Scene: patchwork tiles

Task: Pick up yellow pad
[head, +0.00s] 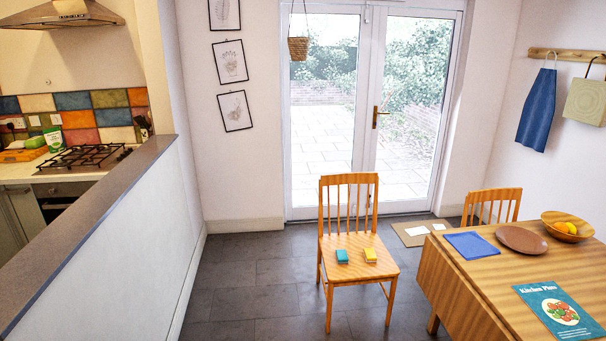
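A small yellow pad (370,254) lies on the seat of a wooden chair (336,270) near the middle of the head view. A teal pad (342,256) with a yellowish edge lies to its left on the same seat, with a small gap between them. The yellow pad looks fully exposed on top. Neither of my grippers shows in this view.
A wooden table (482,284) at right bears a blue mat (471,245), a brown plate (523,239), a fruit bowl (566,227) and a booklet (561,310). A second chair (491,205) stands behind it. A half wall (118,240) runs along the left. Tiled floor (258,298) is clear left of the chair.

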